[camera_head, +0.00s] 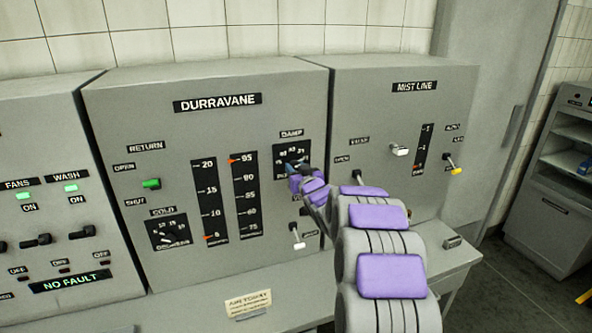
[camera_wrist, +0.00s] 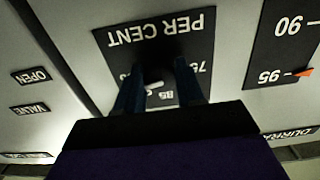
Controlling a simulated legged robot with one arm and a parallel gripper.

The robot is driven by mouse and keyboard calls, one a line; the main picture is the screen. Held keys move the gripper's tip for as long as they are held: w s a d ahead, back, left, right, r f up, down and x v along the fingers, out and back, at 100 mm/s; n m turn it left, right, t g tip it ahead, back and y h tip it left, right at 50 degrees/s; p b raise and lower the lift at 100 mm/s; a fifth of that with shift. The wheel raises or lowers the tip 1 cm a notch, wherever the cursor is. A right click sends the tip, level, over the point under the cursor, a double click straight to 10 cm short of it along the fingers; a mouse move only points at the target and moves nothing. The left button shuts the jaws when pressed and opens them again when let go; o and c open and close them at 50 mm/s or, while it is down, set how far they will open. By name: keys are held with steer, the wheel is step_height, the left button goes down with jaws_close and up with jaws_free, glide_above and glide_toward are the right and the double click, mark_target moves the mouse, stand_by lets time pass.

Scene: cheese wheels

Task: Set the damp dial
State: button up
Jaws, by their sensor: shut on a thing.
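The damp dial (camera_head: 284,156) is a black plate with white numbers under a DAMP label on the grey DURRAVANE panel (camera_head: 130,92). My gripper (camera_head: 297,166) is at the dial, with its fingers over the dial's middle. In the wrist view, the dial plate (camera_wrist: 112,38) appears upside down with PER CENT on it. There my gripper (camera_wrist: 160,82) has its two dark fingers on either side of the knob, shut on it. A small white pointer mark (camera_wrist: 154,84) shows between the fingers. Most of the knob and several numbers are hidden, so the exact setting cannot be read.
A COLD dial (camera_head: 168,233), a green RETURN lever (camera_head: 151,184) and two vertical gauges (camera_head: 245,195) share the panel. A white-tipped lever (camera_head: 297,238) is below my gripper. The MIST LINE panel (camera_head: 415,120) stands close on the right, with levers jutting out.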

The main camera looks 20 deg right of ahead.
steer(key=n+b, duration=0.3)
steer(key=shift+d+f+n, duration=0.1)
steer(key=shift+n, duration=0.3)
steer(key=shift+n+b, duration=1.15)
steer(key=shift+n, duration=0.75)
steer(key=o, duration=1)
steer(key=shift+o, duration=0.2)
steer(key=s+a+p, duration=0.1)
steer(key=s, duration=1.6)
steer(key=shift+s+a, duration=0.15)
steer(key=shift+a, duration=0.05)
